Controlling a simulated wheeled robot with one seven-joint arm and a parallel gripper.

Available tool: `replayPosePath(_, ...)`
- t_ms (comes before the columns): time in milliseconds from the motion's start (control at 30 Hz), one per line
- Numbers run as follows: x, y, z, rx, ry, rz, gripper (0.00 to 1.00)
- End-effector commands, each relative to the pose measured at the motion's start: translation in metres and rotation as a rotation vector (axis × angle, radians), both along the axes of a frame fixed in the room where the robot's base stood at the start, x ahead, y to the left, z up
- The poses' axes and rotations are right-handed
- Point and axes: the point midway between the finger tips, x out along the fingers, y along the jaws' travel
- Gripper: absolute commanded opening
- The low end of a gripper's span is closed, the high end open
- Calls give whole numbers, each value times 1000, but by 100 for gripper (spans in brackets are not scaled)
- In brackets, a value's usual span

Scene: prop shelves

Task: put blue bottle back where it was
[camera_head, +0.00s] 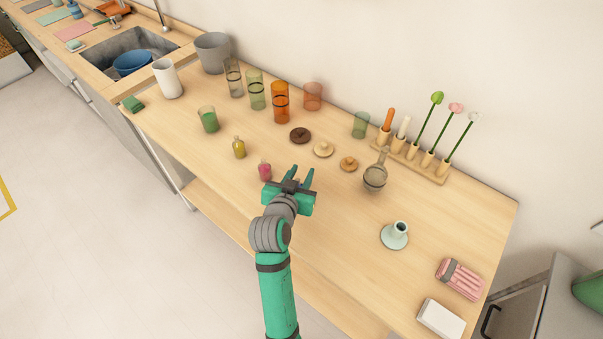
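Two small bottles stand upright on the wooden counter (225,190): a yellow one (239,150) and a pink one (265,173). My gripper (301,174) is over the middle of the counter, just right of the pink bottle. Its two green fingers are apart and point toward the wall, with nothing visible between them. My gripper and arm hide part of the counter beneath.
Behind stand an orange glass (280,102), a green glass (257,95) and round lids (300,135). To the right are a strainer (375,177), a flower rack (432,168) and a pale vase (394,236). Counter between gripper and vase is clear. A sink (115,45) lies far left.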

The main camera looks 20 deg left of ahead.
Motion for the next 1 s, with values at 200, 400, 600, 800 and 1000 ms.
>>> replayPosePath(200, 0, 1, 0, 0, 0, 1, 30)
replayPosePath(400, -8, -1, 6, 1, -2, -1, 30)
replayPosePath(600, -41, -6, 20, 0, -1, -4, 30)
replayPosePath(800, -78, -5, 35, 2, -1, -2, 30)
replayPosePath(1000, -102, -5, 45, 1, -1, -3, 30)
